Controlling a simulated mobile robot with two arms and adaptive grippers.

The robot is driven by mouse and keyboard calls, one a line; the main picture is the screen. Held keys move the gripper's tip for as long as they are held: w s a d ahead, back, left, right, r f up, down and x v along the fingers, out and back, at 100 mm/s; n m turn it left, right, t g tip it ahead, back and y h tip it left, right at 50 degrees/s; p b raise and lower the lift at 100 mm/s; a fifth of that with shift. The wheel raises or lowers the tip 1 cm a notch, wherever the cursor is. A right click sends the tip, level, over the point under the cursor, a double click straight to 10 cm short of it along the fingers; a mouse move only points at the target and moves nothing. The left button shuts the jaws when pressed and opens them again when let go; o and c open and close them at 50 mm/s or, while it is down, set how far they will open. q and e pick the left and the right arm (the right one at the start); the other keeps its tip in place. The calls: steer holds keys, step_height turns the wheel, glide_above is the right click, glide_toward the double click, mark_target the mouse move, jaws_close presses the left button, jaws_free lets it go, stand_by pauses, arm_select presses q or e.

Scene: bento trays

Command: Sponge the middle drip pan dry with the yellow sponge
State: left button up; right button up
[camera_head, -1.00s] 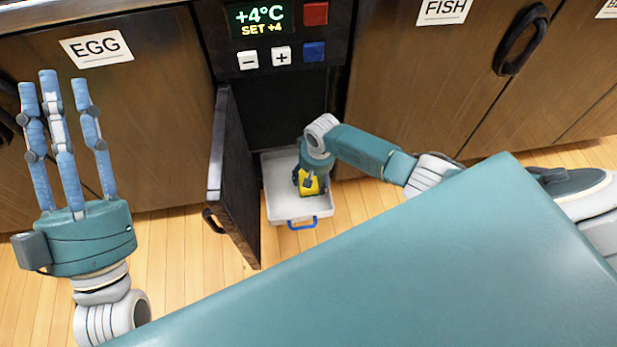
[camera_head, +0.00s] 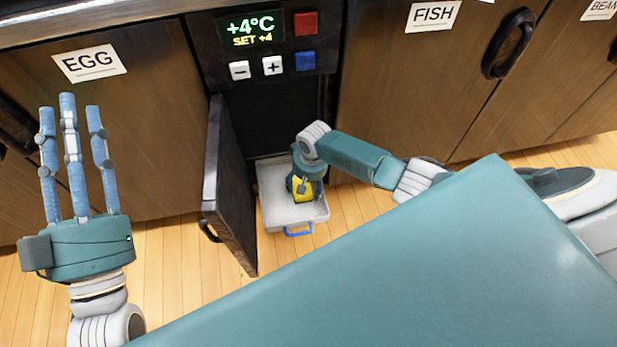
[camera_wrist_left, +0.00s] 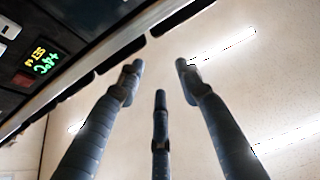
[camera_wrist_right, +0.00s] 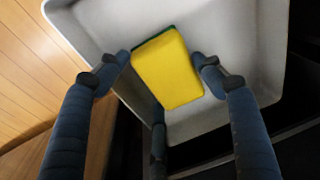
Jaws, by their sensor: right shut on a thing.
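The white drip pan (camera_head: 275,213) with a blue handle (camera_head: 298,230) sits pulled out at the foot of the open compartment under the +4°C panel. My right gripper (camera_head: 304,188) reaches down into the pan and is shut on the yellow sponge (camera_head: 303,188). In the right wrist view the sponge (camera_wrist_right: 168,70) has a dark green edge and sits between the fingers, over the pan's floor (camera_wrist_right: 222,60). Whether it touches the floor is hard to tell. My left gripper (camera_head: 72,110) is open and empty, fingers pointing up, in front of the EGG cabinet; its fingers also show in the left wrist view (camera_wrist_left: 160,80).
A dark open door (camera_head: 228,190) stands just left of the pan. The control panel (camera_head: 268,45) with buttons is above. EGG (camera_head: 110,130) and FISH (camera_head: 425,90) cabinets flank the compartment. Wooden floor (camera_head: 180,260) is clear in front.

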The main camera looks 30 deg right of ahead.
mark_target(294, 188)
steer(key=a, duration=0.2)
steer(key=shift+w+a, duration=0.3)
steer(key=shift+w, duration=0.1)
steer(key=shift+w+a, duration=0.1)
steer(key=shift+a, duration=0.45)
steer(key=shift+w+a, duration=0.2)
steer(key=shift+a, duration=0.45)
steer(key=shift+w+a, duration=0.15)
steer(key=shift+a, duration=0.5)
steer(key=shift+w+a, duration=0.25)
steer(key=shift+a, duration=0.45)
arm_select(q)
steer(key=shift+s+a+r+t, duration=0.1)
steer(key=shift+s+r+t, duration=0.3)
steer(key=shift+r, duration=0.2)
steer(key=shift+s+r+t, duration=0.3)
steer(key=shift+s+r, duration=0.05)
steer(key=shift+r, duration=0.2)
steer(key=shift+w, duration=0.1)
arm_select(e)
steer(key=shift+d+r, duration=0.1)
